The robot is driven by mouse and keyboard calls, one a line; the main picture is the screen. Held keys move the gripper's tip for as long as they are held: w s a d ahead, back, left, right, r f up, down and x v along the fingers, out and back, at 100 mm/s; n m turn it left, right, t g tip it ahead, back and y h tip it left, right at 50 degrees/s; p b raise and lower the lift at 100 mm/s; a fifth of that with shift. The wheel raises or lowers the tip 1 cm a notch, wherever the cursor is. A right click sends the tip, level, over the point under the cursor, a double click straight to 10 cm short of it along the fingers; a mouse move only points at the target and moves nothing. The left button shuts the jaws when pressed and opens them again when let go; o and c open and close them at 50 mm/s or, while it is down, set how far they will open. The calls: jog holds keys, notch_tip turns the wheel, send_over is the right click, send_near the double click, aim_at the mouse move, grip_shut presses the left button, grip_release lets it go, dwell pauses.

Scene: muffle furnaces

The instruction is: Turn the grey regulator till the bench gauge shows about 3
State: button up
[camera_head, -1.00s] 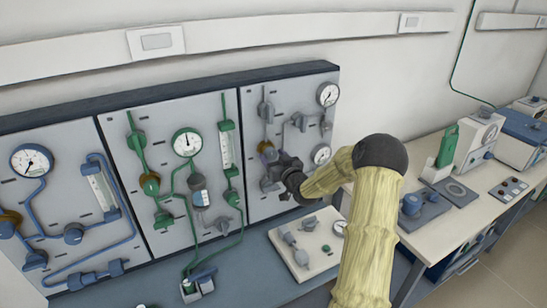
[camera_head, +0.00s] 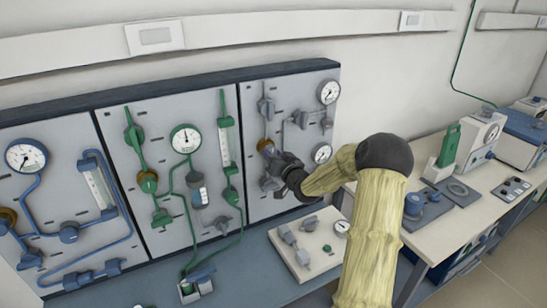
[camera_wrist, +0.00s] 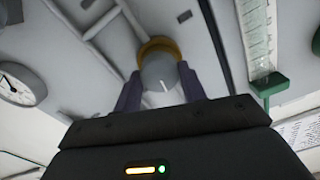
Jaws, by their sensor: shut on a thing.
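The grey regulator (camera_wrist: 160,78), a round grey knob with a white mark and a brass collar behind it, sits between the two purple fingers of my gripper (camera_wrist: 160,92) in the wrist view. My gripper is shut on it. In the head view my gripper (camera_head: 277,168) reaches the right-hand grey panel, and the brass collar (camera_head: 265,146) shows just beside it. That panel has an upper gauge (camera_head: 328,92) and a lower gauge (camera_head: 322,153). A small gauge (camera_head: 341,227) sits on the plate on the bench. I cannot tell which is the bench gauge, and the needles are too small to read.
Panels with green (camera_head: 186,139) and blue (camera_head: 27,156) gauges and pipes stand to the left. A pale plate (camera_head: 313,262) with grey fittings lies on the bench below my gripper. A table (camera_head: 470,210) with instruments is on the right.

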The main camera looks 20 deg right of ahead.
jog(key=o, duration=1)
jog(key=shift+s, duration=0.1)
jog(key=s+b, duration=0.1)
jog(key=s, duration=0.4)
jog(key=s+b, duration=0.1)
jog(key=s, duration=0.5)
jog(key=s+b, duration=0.2)
jog(key=s, duration=0.4)
jog(key=shift+s+d, duration=0.15)
jog(key=shift+d, duration=0.15)
